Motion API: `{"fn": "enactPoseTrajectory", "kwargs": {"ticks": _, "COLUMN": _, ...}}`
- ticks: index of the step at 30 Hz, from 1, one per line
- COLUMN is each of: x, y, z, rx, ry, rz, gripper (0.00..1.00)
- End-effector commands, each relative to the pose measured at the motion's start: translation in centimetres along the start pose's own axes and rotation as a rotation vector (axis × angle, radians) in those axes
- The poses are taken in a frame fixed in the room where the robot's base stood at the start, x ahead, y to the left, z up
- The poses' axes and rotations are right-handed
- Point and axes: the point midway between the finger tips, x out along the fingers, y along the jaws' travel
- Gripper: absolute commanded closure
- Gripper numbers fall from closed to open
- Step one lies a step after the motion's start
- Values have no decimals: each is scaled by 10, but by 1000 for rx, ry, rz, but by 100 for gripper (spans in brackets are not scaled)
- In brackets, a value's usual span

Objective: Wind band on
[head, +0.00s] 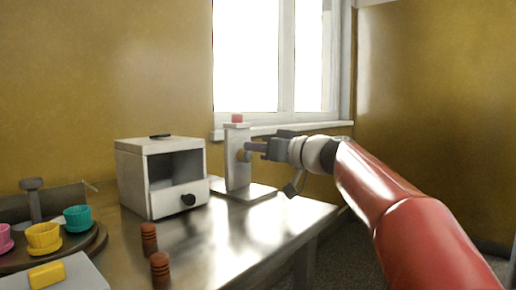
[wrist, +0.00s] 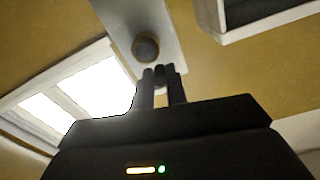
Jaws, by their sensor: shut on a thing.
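A pale upright stand (head: 237,168) with a flat base and a small red block (head: 237,118) on top stands on the metal table. A round brownish hub (wrist: 145,47) sits on the stand's face; it also shows in the head view (head: 241,155). My gripper (head: 256,147) is at the stand's right side, close to the hub. In the wrist view, its fingers (wrist: 160,78) are shut on a small dark peg (wrist: 160,71) just beside the hub. Whether the peg joins the hub is hard to tell. I cannot make out a band.
A white box (head: 150,195) with an open front and black knob stands left of the stand. Two brown ribbed cylinders (head: 149,238) stand at the front. Coloured cups (head: 78,218) sit on a dark round tray (head: 85,243) at left. The table's middle is clear.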

Motion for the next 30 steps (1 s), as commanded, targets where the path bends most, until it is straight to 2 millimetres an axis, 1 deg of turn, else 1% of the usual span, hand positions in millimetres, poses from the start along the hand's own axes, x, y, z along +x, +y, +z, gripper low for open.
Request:
{"fn": "enactPoseTrajectory", "kwargs": {"ticks": 8, "x": 0, "y": 1, "z": 0, "rx": 35, "ry": 0, "rz": 1, "gripper": 100}}
{"fn": "enactPoseTrajectory", "kwargs": {"ticks": 14, "x": 0, "y": 4, "z": -1, "rx": 139, "ry": -1, "rz": 0, "gripper": 100}}
{"fn": "enactPoseTrajectory", "kwargs": {"ticks": 30, "x": -1, "y": 19, "z": -3, "rx": 632, "ry": -2, "rz": 2, "gripper": 100}}
